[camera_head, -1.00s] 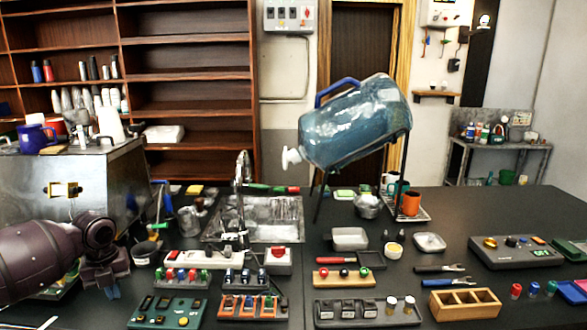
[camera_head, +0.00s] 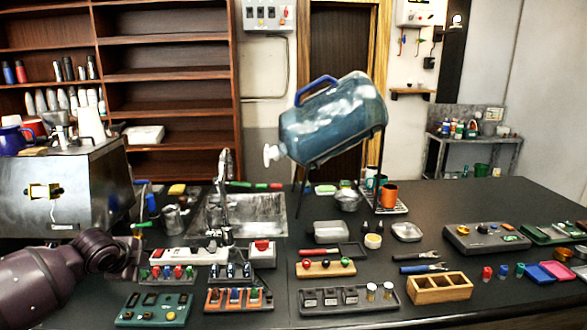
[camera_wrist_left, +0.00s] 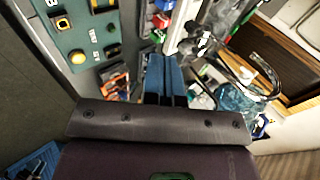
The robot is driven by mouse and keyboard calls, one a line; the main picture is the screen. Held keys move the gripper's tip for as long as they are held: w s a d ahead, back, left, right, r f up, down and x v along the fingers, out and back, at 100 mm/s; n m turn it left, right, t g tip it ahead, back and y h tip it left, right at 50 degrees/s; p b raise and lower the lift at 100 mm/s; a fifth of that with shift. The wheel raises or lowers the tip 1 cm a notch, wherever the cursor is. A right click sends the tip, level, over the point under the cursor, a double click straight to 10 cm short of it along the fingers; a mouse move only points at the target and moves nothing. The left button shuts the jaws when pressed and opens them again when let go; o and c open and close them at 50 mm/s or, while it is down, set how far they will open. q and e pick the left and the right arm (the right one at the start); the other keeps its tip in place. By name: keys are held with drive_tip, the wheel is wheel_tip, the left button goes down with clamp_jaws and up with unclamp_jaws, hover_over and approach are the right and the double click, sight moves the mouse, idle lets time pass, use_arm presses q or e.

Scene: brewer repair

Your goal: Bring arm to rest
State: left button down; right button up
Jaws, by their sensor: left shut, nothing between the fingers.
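My left arm comes in from the left in the head view, its dark purple wrist over the left part of the black worktop. My left gripper (camera_head: 132,264) is at the end of it, beside the power strip and the row of coloured switches. In the left wrist view its blue fingers (camera_wrist_left: 164,75) are together with nothing between them. Small parts and a green control panel show beyond and beside them. My right arm and gripper are not in view.
A steel machine (camera_head: 66,190) stands behind my left arm. A green control panel (camera_head: 155,309) lies in front of the gripper. A sink (camera_head: 245,215) with a tall tap and a tilted blue jug (camera_head: 335,120) on a stand are farther back. Trays and tools crowd the middle.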

use_arm(q)
drive_tip(key=s+d+f+n+t, duration=0.1)
drive_tip(key=d, duration=0.2)
drive_tip(key=s+d+f+n+t+h, duration=0.1)
drive_tip(key=d+n, duration=0.1)
drive_tip(key=d, duration=0.1)
drive_tip(key=s+d+f+n+t+h, duration=0.1)
drive_tip(key=d+f, duration=0.1)
drive_tip(key=shift+d+f, duration=0.1)
drive_tip(key=shift+d, duration=0.3)
drive_tip(key=s+d+f+n+y, duration=0.1)
drive_tip(key=s+f+n, duration=0.5)
drive_tip(key=s, duration=0.9)
drive_tip(key=s+d+f+n+y, duration=0.1)
drive_tip(key=s+f+n, duration=0.5)
drive_tip(key=s+f, duration=0.6)
drive_tip(key=s+d, duration=0.1)
drive_tip(key=s, duration=0.2)
drive_tip(key=shift+s+d+y, duration=0.3)
drive_tip(key=shift+s, duration=0.05)
drive_tip(key=shift+f, duration=0.1)
